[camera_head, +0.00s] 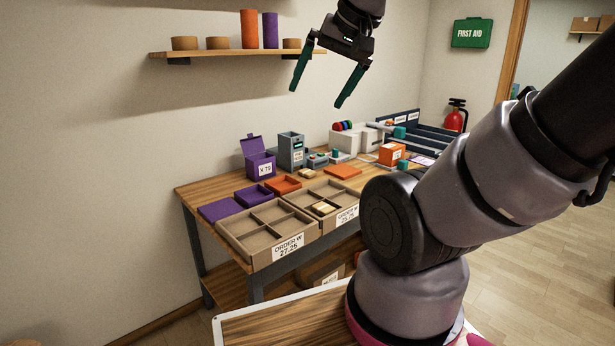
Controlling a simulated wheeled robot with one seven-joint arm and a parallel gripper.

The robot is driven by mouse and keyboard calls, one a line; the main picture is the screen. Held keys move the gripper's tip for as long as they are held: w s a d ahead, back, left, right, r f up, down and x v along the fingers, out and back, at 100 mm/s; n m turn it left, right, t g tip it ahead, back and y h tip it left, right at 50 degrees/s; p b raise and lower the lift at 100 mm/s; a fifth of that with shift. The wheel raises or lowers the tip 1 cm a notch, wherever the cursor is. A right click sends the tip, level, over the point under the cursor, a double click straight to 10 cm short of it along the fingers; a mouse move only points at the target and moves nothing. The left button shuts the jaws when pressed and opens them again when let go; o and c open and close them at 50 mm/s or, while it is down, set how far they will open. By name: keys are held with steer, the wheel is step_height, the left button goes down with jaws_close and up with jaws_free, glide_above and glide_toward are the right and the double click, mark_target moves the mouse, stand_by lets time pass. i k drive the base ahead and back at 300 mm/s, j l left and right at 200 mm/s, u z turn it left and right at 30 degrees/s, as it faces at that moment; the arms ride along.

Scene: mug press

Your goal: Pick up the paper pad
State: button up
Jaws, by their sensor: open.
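My gripper (317,98) hangs high above the workbench (205,186), its two dark green fingers spread wide with nothing between them. It is well apart from everything on the bench. I cannot tell for certain which thing is the paper pad. A small flat white-and-purple sheet (421,160) lies at the right of the bench, partly behind my arm. A small tan block (323,208) lies in the right cardboard tray (339,222), and another small tan piece (307,173) lies near the middle of the bench.
A left cardboard tray (240,250) stands at the bench front. A purple box (259,163), a grey machine (290,150), an orange box (391,153) and dark racks (430,134) stand behind. A wall shelf (220,53) holds several cylinders. My arm hides the bench's right front.

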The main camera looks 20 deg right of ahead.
mark_target(306, 173)
steer(key=i+l, duration=0.55)
steer(key=l, duration=0.15)
steer(key=i+l+z, duration=0.1)
steer(key=i+l, duration=0.5)
steer(key=l, duration=0.1)
